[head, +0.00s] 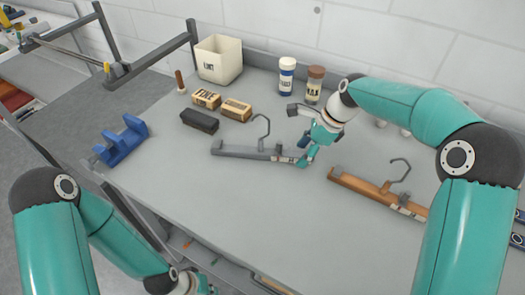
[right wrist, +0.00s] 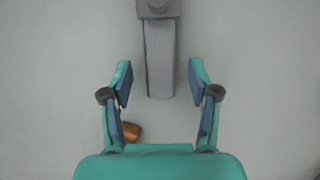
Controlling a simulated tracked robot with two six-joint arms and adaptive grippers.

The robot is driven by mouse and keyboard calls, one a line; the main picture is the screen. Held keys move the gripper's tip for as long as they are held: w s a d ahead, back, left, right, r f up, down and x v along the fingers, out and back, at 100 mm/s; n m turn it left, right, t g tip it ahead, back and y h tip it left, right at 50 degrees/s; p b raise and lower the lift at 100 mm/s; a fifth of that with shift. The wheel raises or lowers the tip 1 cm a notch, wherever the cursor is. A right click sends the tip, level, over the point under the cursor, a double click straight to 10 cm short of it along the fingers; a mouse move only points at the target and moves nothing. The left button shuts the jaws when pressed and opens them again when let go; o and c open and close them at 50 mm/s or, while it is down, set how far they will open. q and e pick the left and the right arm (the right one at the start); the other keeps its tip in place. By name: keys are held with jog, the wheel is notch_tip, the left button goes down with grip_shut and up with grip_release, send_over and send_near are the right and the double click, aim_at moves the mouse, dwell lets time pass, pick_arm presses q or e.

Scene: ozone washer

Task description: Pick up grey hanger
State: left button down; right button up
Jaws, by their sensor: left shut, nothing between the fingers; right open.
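The grey hanger (head: 235,152) lies on the grey table near its middle, its hook (head: 262,130) pointing toward the back. My right gripper (head: 305,160) is at the hanger's right end. In the right wrist view, its fingers (right wrist: 160,82) are open, and the end of the grey hanger bar (right wrist: 160,62) shows between the fingertips with a gap on each side. Whether the fingers are at the bar's height cannot be told. My left gripper (head: 207,289) is low at the bottom edge, shut and empty, only partly in view.
A wooden hanger (head: 365,187) lies to the right; part of it shows in the right wrist view (right wrist: 133,132). Brush-like blocks (head: 206,98), a white bin (head: 218,60) and two bottles (head: 286,77) stand behind. A blue holder (head: 122,140) is at the left edge. The front table is clear.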

jog(key=shift+a+f, duration=0.2)
jog(key=shift+f, duration=0.3)
grip_shut()
jog(key=shift+r, duration=0.1)
